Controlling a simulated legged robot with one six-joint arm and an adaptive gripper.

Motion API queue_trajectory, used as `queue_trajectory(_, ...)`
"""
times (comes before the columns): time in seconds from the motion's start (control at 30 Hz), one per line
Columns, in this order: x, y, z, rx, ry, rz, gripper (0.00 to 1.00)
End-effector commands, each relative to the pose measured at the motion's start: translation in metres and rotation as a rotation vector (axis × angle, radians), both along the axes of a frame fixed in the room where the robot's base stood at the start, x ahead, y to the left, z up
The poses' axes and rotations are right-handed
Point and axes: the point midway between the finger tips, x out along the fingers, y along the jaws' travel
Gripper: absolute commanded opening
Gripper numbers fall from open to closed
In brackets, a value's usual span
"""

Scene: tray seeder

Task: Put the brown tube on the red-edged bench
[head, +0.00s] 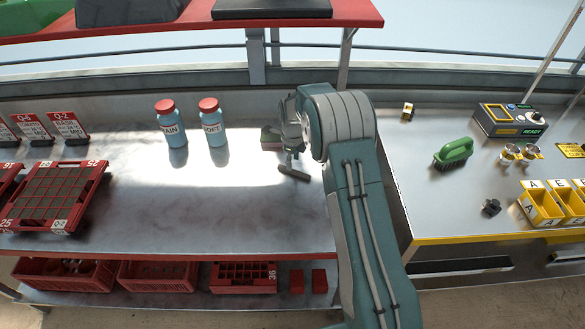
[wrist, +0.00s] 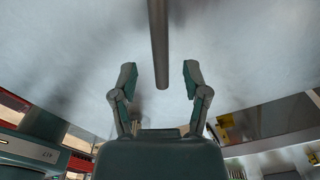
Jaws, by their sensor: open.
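In the wrist view the tube (wrist: 158,45) runs from the top edge down to between the fingers. My gripper (wrist: 158,78) is open, with a clear gap on each side of the tube. Part of the gripper is hidden behind my arm in the head view.
Two blue bottles with red caps (head: 171,125) (head: 213,122) stand left of my gripper. A red tray (head: 55,195) lies at left. The yellow-edged bench (head: 440,205) is at right. The bench middle is clear.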

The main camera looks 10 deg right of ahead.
Motion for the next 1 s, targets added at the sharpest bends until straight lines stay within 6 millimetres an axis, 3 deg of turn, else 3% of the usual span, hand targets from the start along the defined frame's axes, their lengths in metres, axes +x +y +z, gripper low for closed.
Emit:
queue_trajectory(0.1,0.001,0.000,0.028,0.000,-0.005,0.000,0.60)
queue_trajectory(0.3,0.001,0.000,0.064,0.000,-0.003,0.000,0.60)
queue_trajectory(0.57,-0.001,0.000,0.086,0.000,-0.005,0.016,0.60)
queue_trajectory(0.77,-0.020,0.000,0.128,-0.004,-0.046,0.183,0.60)
queue_trajectory(1.0,-0.057,0.000,0.183,-0.023,-0.103,0.454,0.60)
